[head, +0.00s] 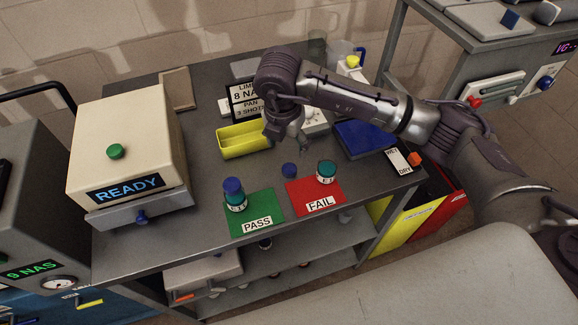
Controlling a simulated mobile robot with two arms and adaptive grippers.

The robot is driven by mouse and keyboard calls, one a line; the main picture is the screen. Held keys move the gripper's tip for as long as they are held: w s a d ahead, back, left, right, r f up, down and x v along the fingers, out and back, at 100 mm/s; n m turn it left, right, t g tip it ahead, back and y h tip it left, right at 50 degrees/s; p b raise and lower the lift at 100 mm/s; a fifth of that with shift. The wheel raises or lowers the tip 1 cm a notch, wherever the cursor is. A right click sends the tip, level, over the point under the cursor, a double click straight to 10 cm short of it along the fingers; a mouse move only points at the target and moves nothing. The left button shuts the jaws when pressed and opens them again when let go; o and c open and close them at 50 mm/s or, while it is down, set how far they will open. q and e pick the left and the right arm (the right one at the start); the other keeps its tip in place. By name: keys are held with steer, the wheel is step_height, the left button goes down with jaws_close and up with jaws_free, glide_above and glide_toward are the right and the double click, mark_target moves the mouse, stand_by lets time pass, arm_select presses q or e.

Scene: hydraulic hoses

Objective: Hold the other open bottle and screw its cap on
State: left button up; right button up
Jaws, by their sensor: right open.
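A small bottle (326,173) with a white label stands upright on the red FAIL mat (299,196). Its top looks teal and carries no blue cap. Another bottle (235,196) with a blue cap on top stands on the green PASS mat (268,207). My right gripper (288,140) is open, pointing down behind the loose cap and apart from it. It seems to hold nothing. My left gripper is not in view.
A yellow bin (244,140) sits just left of my right gripper. A cream machine reading READY (128,160) stands at the left. A blue pad (366,139) and a WET/DRY card (398,161) lie to the right. The table front is clear.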

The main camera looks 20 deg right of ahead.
glide_above(289, 168)
steer(key=f, duration=0.2)
steer(key=s+f+p, duration=0.1)
steer(key=f, duration=0.1)
steer(key=shift+a+f, duration=0.1)
steer(key=shift+f, duration=0.05)
steer(key=shift+w+f, duration=0.15)
steer(key=shift+f, duration=0.25)
steer(key=shift+f+p, duration=0.2)
steer(key=shift+p, duration=0.1)
step_height(289, 168, down, 4)
steer(key=shift+w+r+p, duration=0.15)
steer(key=shift+p, duration=0.85)
steer(key=shift+w+f, duration=0.1)
steer(key=shift+f, duration=0.45)
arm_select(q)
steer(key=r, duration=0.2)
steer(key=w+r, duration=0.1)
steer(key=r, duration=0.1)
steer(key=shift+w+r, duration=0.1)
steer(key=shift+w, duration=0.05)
arm_select(e)
steer(key=c, duration=0.8)
